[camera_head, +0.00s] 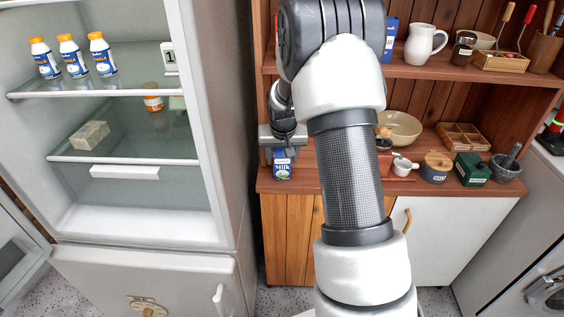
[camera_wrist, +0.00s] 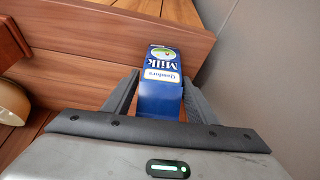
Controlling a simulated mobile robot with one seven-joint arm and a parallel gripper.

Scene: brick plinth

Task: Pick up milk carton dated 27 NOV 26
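A blue milk carton with a white "Milk" label (camera_head: 283,166) stands near the left end of the wooden counter, beside the fridge. It also shows in the wrist view (camera_wrist: 161,80), between the two fingers of my gripper (camera_wrist: 160,88). Narrow gaps seem to show between the fingers and the carton's sides, so my gripper looks open around it. In the head view my gripper (camera_head: 283,140) is just above the carton and hides its top. No date can be read on it. Another blue carton (camera_head: 390,38) is partly hidden on the upper shelf behind my arm.
The open fridge (camera_head: 130,235) at left holds three blue-and-white bottles (camera_head: 71,56), an orange-labelled jar (camera_head: 153,103) and a pale block (camera_head: 90,135). Right of my arm, the counter bears a bowl (camera_head: 400,127), a green box (camera_head: 472,169) and a mortar (camera_head: 507,170).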

